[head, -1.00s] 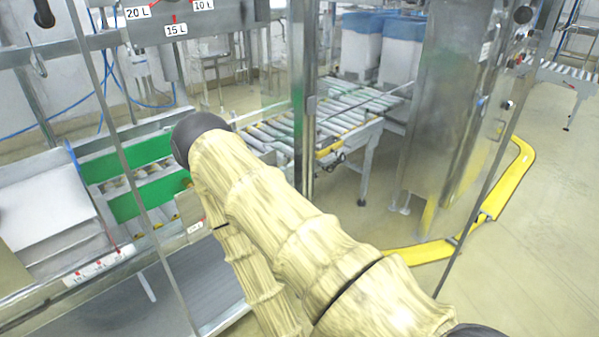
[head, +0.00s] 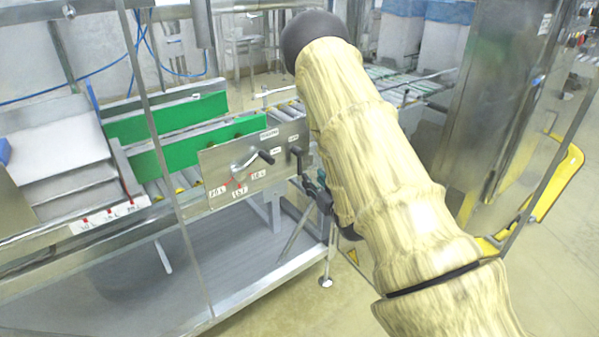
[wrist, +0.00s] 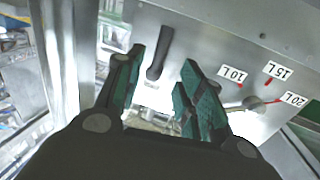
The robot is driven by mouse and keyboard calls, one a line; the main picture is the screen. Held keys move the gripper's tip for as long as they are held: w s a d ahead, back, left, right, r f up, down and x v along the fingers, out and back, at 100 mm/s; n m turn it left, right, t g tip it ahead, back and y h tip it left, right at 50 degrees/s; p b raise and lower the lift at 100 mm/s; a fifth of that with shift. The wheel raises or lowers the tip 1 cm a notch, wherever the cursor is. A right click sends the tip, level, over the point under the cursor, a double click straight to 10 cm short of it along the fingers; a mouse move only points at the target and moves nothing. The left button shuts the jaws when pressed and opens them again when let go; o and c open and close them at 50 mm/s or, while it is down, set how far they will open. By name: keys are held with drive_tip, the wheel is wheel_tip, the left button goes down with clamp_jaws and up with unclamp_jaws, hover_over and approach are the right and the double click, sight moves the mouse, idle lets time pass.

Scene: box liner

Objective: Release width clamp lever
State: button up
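A black lever (wrist: 160,55), which looks like the width clamp lever, hangs on the steel panel (wrist: 228,45). In the head view the black lever (head: 296,157) is at the panel's right end, left of my arm. My gripper (wrist: 163,60) is open, its green-padded fingers apart on either side of the lever in the wrist view. It appears not to grip the lever; the remaining depth is hard to judge. In the head view my gripper (head: 308,184) is small and partly hidden by my forearm, just below and right of the lever.
A crank with a black handle (head: 262,156) sits left of the lever, over labels for 10 L, 15 L and 20 L. Green guide plates (head: 190,145) stand behind the panel. A steel frame post (wrist: 55,60) is at left in the wrist view.

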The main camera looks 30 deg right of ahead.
sight(301, 164)
drive_tip(key=w, duration=0.3)
drive_tip(key=w+d, duration=0.1)
drive_tip(key=w, duration=0.6)
drive_tip(key=shift+w+d+r, duration=0.15)
drive_tip(key=shift+w, duration=0.25)
drive_tip(key=shift+c, duration=0.3)
clamp_jaws()
